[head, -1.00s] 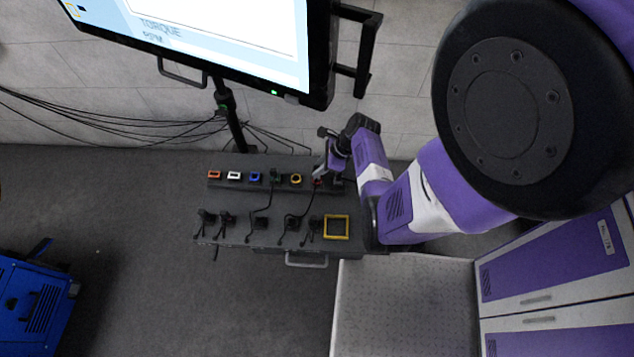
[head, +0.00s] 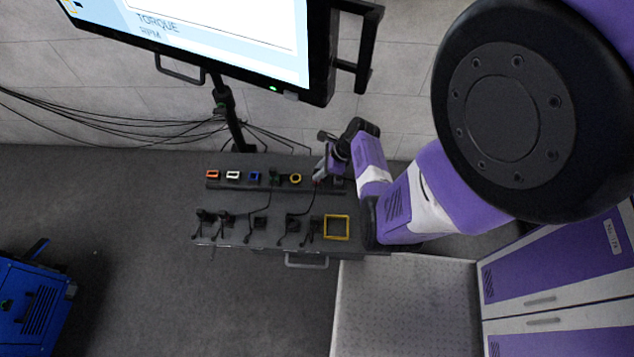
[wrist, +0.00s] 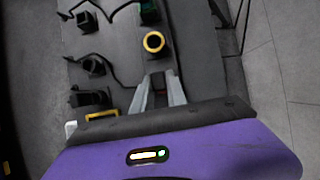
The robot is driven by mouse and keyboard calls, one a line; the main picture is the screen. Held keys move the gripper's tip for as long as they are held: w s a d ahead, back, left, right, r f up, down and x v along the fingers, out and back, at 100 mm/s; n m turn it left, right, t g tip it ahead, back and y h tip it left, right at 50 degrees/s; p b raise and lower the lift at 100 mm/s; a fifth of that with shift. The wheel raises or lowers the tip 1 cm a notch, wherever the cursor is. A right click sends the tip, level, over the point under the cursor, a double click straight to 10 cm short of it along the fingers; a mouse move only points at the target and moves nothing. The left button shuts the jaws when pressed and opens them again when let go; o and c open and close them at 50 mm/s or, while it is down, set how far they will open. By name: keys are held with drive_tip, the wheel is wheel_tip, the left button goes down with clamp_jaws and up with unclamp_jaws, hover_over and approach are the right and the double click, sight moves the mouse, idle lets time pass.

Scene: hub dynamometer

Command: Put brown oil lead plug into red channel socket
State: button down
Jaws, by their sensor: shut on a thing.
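My gripper (head: 318,176) is at the right end of the rear socket row. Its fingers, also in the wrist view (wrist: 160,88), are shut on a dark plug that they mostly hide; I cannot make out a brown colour. A black cable (head: 312,202) runs from the fingertips to the front row. A small patch of red, likely the red channel socket (head: 315,183), shows right at the fingertips in the head view. The rest of it is hidden, and I cannot tell whether the plug is inside it.
Orange (head: 212,174), white (head: 233,175) and blue (head: 255,176) sockets stand to the left. A green one (head: 275,175) has a cabled plug in it; a round yellow one (head: 295,178) is beside my gripper. Several black plugs and a yellow frame (head: 336,238) line the front.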

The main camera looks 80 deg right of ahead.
drive_tip(key=c, duration=1.3)
unclamp_jaws()
drive_tip(key=shift+o, duration=0.2)
drive_tip(key=p+v, duration=0.1)
drive_tip(key=v, duration=0.6)
drive_tip(key=shift+s+r, duration=0.15)
drive_tip(key=shift+r, duration=0.25)
